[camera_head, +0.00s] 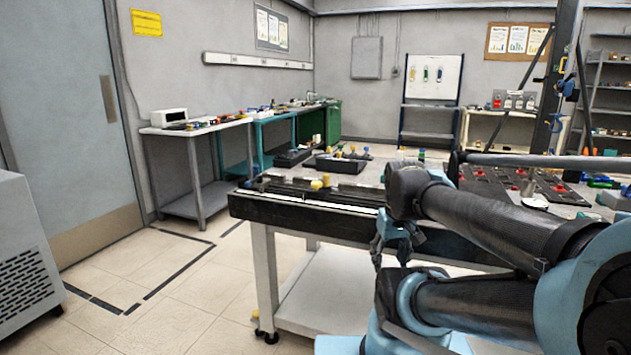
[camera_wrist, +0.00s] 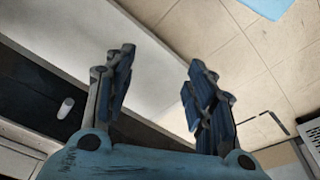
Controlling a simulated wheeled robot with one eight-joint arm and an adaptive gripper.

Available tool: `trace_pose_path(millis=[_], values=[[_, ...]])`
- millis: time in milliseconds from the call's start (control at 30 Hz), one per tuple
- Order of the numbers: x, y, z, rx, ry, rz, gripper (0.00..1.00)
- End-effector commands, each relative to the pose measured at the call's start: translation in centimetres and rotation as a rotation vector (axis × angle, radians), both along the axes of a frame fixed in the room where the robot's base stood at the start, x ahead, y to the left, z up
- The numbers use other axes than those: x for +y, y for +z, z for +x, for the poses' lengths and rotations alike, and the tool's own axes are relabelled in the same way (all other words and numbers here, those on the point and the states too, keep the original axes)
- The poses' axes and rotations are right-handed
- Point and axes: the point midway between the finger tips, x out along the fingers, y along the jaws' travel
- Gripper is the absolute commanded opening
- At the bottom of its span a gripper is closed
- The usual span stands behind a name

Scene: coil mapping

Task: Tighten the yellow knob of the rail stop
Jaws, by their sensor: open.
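Two small yellow pieces sit close together on the dark rail (camera_head: 290,186) along the front of the workbench (camera_head: 262,207) in the head view. One is a yellow knob (camera_head: 326,180), and a second yellow piece (camera_head: 316,185) is just left of it. They are too small to tell which belongs to the rail stop, or how the stop is seated. My gripper (camera_wrist: 158,75) is open and empty in the wrist view, below the bench top and apart from the knob. In the head view my arm covers the right part of the bench front.
Dark trays (camera_head: 335,165) with small coloured parts stand behind the rail. A board with red parts (camera_head: 515,183) lies at the right. The bench's white lower shelf (camera_head: 335,285) is bare. The tiled floor (camera_head: 190,285) at left is clear up to a grey cabinet (camera_head: 25,265).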

Motion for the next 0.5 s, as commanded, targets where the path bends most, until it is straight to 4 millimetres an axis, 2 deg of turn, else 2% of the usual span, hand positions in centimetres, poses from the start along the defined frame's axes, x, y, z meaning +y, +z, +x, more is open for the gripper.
trace_pose_path(millis=[200, 500], values=[[1.7, 7.2, 5.1, 0.028, 0.347, -0.05, 0.5], [5.4, 16.0, 13.0, 0.065, 0.877, -0.114, 0.5]])
